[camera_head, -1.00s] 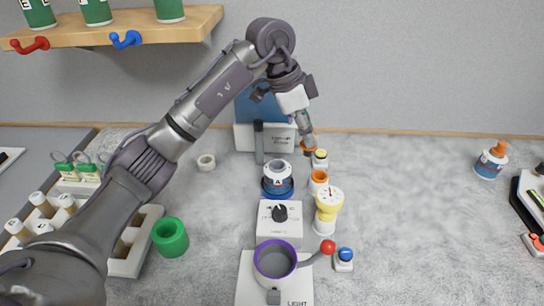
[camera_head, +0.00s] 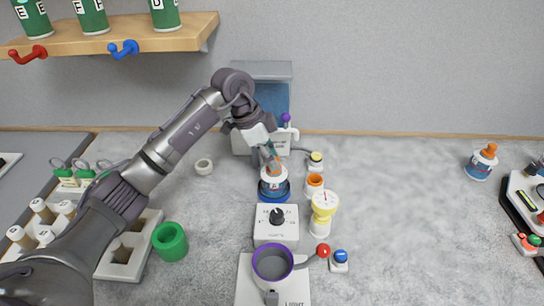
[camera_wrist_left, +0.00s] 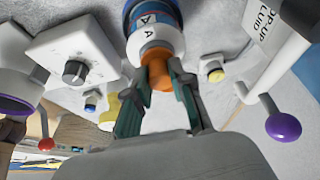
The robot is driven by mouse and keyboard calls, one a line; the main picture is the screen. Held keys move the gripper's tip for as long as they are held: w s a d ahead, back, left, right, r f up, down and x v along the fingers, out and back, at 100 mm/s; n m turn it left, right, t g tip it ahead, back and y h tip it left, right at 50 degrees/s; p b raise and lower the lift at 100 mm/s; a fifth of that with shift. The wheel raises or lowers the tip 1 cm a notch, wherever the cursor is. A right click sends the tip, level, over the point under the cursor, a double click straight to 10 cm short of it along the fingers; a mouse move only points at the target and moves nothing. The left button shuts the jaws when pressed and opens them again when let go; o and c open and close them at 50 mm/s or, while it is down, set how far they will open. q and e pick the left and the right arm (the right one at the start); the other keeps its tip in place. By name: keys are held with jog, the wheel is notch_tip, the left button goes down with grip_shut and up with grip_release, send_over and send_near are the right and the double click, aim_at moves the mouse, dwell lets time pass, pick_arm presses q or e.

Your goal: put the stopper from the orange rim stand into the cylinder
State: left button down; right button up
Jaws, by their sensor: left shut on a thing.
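My left gripper (camera_head: 268,160) is shut on the orange stopper (camera_wrist_left: 161,79), which shows between the fingers in the left wrist view. The cylinder (camera_head: 273,187), white and blue with an A label, stands on a blue ring base; it also shows in the left wrist view (camera_wrist_left: 153,42). The stopper is at the cylinder's mouth and appears in line with it. I cannot tell how deep it sits, as the fingers partly cover the mouth. The orange rim stand (camera_head: 314,183) is just right of the cylinder, with no stopper visible in it. My right gripper is out of view.
A white dial box (camera_head: 276,223) stands in front of the cylinder. A blue-windowed dispenser (camera_head: 271,98) stands behind. The counter to the right is mostly free.

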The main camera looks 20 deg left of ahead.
pick_arm(q)
jog(key=shift+f, duration=0.1)
jog(key=c, duration=1)
grip_release()
jog(key=b+v, duration=0.1)
jog(key=v, duration=1.1)
